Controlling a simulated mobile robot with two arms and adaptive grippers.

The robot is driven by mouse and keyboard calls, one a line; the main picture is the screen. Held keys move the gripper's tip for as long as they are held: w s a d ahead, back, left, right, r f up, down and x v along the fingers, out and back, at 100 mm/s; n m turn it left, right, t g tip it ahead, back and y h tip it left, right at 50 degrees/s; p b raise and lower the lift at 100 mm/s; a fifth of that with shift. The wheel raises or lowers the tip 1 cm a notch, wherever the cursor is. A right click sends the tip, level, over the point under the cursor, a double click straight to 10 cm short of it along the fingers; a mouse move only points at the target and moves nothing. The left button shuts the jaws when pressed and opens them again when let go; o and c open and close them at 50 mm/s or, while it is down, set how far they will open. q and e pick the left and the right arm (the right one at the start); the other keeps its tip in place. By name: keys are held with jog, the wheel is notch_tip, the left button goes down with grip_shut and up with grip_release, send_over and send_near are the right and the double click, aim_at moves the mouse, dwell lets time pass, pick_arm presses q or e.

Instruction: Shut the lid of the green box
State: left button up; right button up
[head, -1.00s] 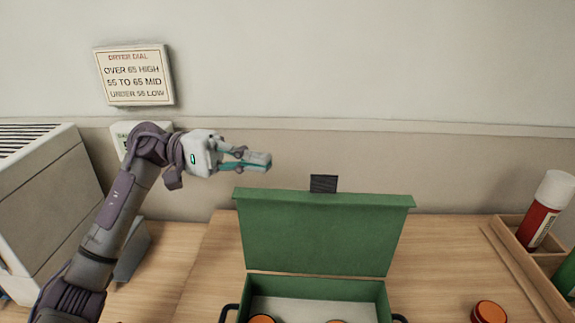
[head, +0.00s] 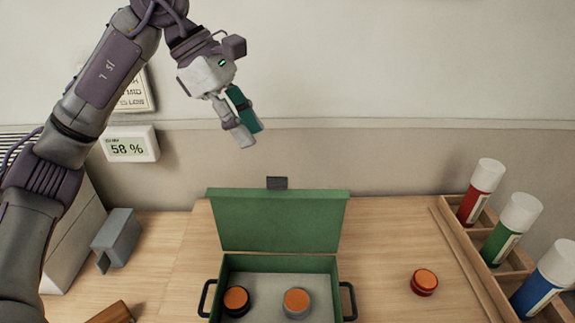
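The green box (head: 278,264) stands on the wooden table with its lid (head: 275,222) raised, standing up from the back edge. A dark tab (head: 277,183) sticks up from the lid's top edge. Inside the box are a black jar with an orange top (head: 236,300) and a grey jar with an orange top (head: 297,302). The box's front is cut off by the picture's lower edge. My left gripper (head: 250,134) is above the lid, pointing down, apart from it. Its two fingers lie together with nothing between them. My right gripper is out of view.
A red jar (head: 424,282) stands on the table right of the box. A wooden rack (head: 470,262) with red, green and blue tubes is further right. A grey holder (head: 116,238) and a display reading 58 % (head: 130,144) are at left.

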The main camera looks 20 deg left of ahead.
aim_at(277, 179)
pick_arm(q)
jog(key=d+f, duration=0.1)
jog(key=f, duration=0.2)
jog(key=w+d+f+n+y+p, duration=0.1)
jog(key=d+f, duration=0.1)
jog(key=f, duration=0.2)
jog(key=d+f+n+p, duration=0.1)
jog(key=f, duration=0.3)
jog(key=shift+w+d, duration=0.25)
jog(key=shift+w, duration=0.15)
grip_shut()
